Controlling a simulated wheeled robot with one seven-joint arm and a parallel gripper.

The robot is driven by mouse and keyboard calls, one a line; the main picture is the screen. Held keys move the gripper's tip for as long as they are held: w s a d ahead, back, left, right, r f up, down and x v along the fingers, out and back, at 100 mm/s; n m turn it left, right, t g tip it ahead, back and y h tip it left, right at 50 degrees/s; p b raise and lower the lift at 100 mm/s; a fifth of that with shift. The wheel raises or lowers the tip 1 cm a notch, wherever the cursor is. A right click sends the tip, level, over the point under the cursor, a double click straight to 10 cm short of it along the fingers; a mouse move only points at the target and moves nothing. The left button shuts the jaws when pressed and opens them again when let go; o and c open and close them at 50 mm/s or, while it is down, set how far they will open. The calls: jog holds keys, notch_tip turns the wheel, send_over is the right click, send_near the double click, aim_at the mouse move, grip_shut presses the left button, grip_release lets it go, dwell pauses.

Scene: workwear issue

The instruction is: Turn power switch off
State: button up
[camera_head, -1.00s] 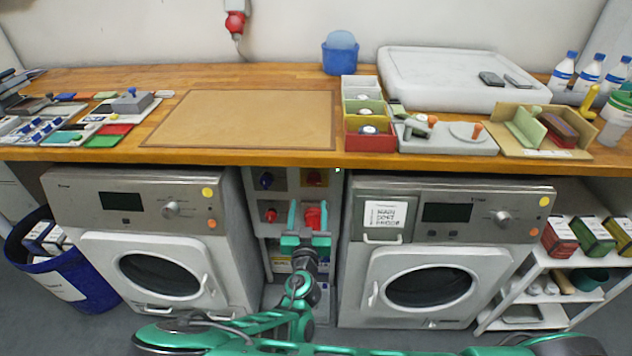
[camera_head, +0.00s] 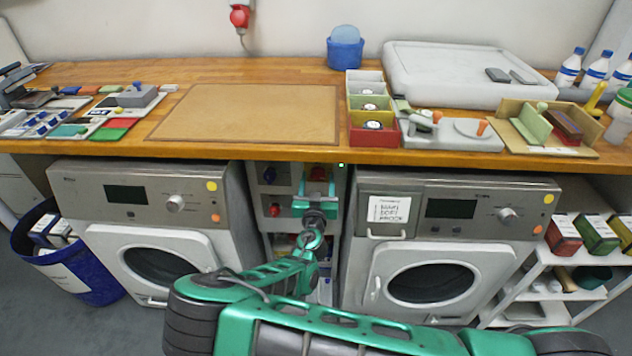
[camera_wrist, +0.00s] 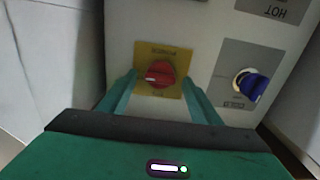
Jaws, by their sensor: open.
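The power switch (camera_wrist: 160,74) is a red rotary knob on a yellow plate with upside-down lettering in the wrist view. A pale mark shows at its left end. In the head view the red switch (camera_head: 318,173) is at the upper right of the grey panel between the two machines, partly hidden by my gripper. My gripper (camera_wrist: 160,79) is open, with one green finger on either side of the knob. A gap shows between each finger and the knob. My gripper (camera_head: 317,186) also shows in the head view, close to the panel.
A blue knob (camera_wrist: 250,86) on a grey plate is beside the switch. A lower red knob (camera_head: 274,210) is on the panel. Machines with round doors flank the narrow recess (camera_head: 150,190) (camera_head: 450,205). The wooden counter (camera_head: 400,155) overhangs just above.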

jog(key=c, duration=1)
jog(key=shift+a, duration=0.2)
jog(key=shift+c, duration=0.2)
jog(key=shift+d, duration=0.1)
